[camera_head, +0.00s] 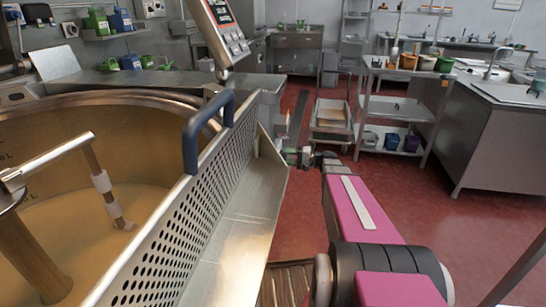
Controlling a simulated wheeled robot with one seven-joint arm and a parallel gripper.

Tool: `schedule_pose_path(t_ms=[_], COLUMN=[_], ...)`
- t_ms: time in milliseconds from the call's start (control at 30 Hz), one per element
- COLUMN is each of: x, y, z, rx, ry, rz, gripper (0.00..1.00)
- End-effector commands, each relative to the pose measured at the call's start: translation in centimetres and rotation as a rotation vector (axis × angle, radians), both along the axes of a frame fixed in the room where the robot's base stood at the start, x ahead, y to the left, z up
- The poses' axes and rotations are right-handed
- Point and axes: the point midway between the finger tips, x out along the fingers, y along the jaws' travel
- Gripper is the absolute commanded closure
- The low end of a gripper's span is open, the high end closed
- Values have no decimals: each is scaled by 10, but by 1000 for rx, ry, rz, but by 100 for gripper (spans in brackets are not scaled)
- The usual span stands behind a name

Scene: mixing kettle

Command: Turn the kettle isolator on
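The mixing kettle (95,108) fills the left of the head view, a large steel vessel holding a tan liquid and a mixing arm. A perforated steel guard (170,240) with a dark blue handle (207,128) rises along its right side. A tilted control panel (226,32) with red markings stands behind it. I cannot pick out the isolator for certain; small boxes (68,30) are on the far left wall. My pink arm reaches forward on the right. My gripper (303,158) is at its far end, close to the right edge of the guard; its fingers are too small to read.
Steel counters (150,85) with green and blue jugs run along the back left. A trolley (333,118) and a shelf rack (405,108) with pots stand behind my arm. A steel bench (500,135) is at the right. Red floor (400,195) is open between.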

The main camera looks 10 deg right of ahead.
Motion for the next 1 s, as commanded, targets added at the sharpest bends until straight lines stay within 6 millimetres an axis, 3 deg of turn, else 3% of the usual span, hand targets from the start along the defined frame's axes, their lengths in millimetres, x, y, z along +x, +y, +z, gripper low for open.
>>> schedule_pose_path(t_ms=[267,833,1000], x=[-2,-19,-22], y=[-5,-60,-67], z=[0,0,0], rx=[0,-1,-1], ry=[-2,-3,-3], rz=[-1,-1,0], gripper=[55,55,55])
